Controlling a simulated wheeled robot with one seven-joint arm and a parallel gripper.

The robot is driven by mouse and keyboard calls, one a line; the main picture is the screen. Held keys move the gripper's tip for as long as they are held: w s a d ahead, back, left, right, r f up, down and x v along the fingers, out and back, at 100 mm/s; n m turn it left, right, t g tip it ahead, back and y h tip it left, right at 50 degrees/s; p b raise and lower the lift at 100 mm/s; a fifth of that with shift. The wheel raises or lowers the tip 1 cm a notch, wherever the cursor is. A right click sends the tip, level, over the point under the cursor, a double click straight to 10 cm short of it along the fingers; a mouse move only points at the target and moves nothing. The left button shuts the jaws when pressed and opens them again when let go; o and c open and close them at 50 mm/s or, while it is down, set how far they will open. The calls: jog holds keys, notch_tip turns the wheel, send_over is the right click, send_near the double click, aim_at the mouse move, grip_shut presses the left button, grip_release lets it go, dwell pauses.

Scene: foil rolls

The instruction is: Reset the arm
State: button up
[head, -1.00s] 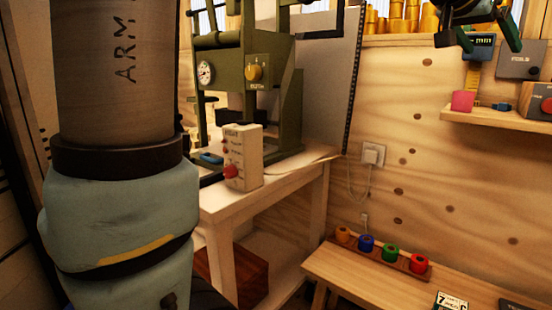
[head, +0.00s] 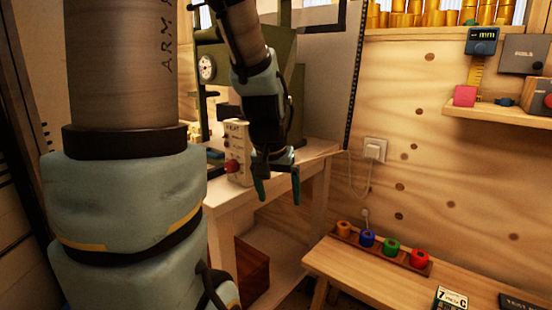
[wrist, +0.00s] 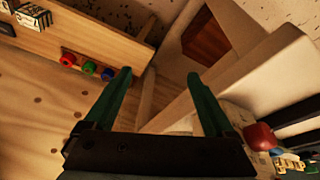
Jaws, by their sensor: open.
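My gripper (head: 277,190) hangs fingers down in the middle of the head view, in front of the white table (head: 318,190) and its control box. Its two green fingers are apart with nothing between them. In the wrist view my gripper (wrist: 160,95) also shows open and empty, with the white table's edge and leg beyond the fingertips. My upper arm fills the left of the head view, and my forearm comes down from the top.
A green press (head: 213,75) and a cream control box with a red knob (head: 233,166) stand on the white table. A low wooden bench (head: 345,268) at right holds a rack of coloured rolls (head: 391,247). A wall shelf (head: 500,117) is at right.

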jog(key=s+a+f+n+g+y, duration=0.1)
jog(key=s+a+f+n+g, duration=0.1)
jog(key=s+a+f, duration=0.45)
notch_tip(320, 180, up, 17)
jog(key=p, duration=1.5)
jog(key=shift+w+a+r+p, duration=0.2)
jog(key=shift+a+p, duration=0.1)
jog(key=shift+a, duration=0.1)
